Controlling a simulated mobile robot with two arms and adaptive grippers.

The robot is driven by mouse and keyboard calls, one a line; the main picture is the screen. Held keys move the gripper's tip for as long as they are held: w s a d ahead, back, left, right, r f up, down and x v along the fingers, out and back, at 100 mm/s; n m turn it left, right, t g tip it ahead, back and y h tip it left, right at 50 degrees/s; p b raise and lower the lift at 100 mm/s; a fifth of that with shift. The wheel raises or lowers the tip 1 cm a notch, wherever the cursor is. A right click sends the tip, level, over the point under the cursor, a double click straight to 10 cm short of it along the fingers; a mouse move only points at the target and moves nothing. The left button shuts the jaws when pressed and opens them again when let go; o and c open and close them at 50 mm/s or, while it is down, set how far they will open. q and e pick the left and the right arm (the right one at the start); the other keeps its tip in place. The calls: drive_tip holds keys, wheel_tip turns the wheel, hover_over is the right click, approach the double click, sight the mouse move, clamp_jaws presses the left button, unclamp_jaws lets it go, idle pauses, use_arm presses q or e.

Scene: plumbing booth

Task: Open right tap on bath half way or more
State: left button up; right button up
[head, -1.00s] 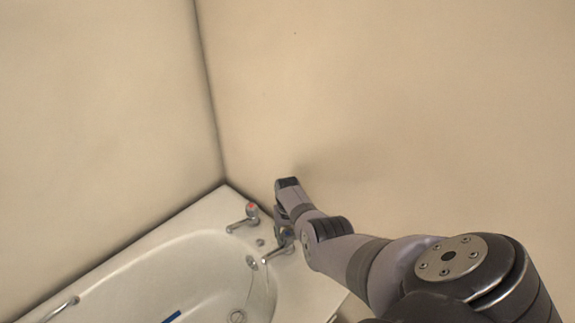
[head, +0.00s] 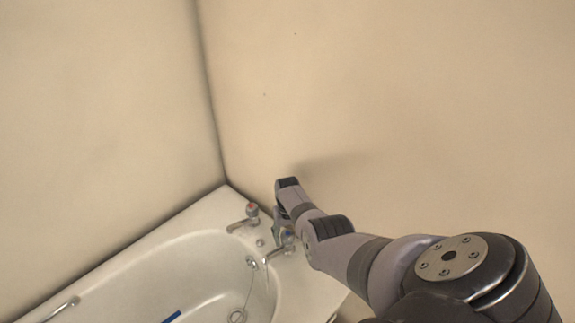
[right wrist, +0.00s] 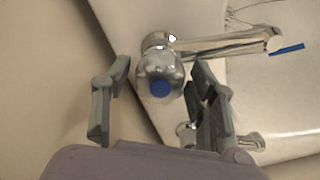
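The right tap (head: 288,242) is chrome with a blue cap. It stands on the bath's corner ledge, partly hidden by my right gripper (head: 283,222) in the head view. In the right wrist view, the tap's handle (right wrist: 160,75) sits between the two fingers of my right gripper (right wrist: 160,78). The fingers are spread; a gap shows on the left side, and the right finger is close to the handle, contact unclear. My left gripper is out of view.
The left tap (head: 251,215), with a red cap, stands close by on the bath (head: 150,237). The wall (head: 400,110) is close behind the taps. A blue strip (head: 172,316) lies in the tub, and a metal grab handle (head: 63,308) is at the left rim.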

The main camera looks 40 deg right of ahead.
sight(288, 233)
drive_tip(key=shift+o, duration=0.4)
wheel_tip(288, 233, up, 12)
idle(0.7)
idle(0.6)
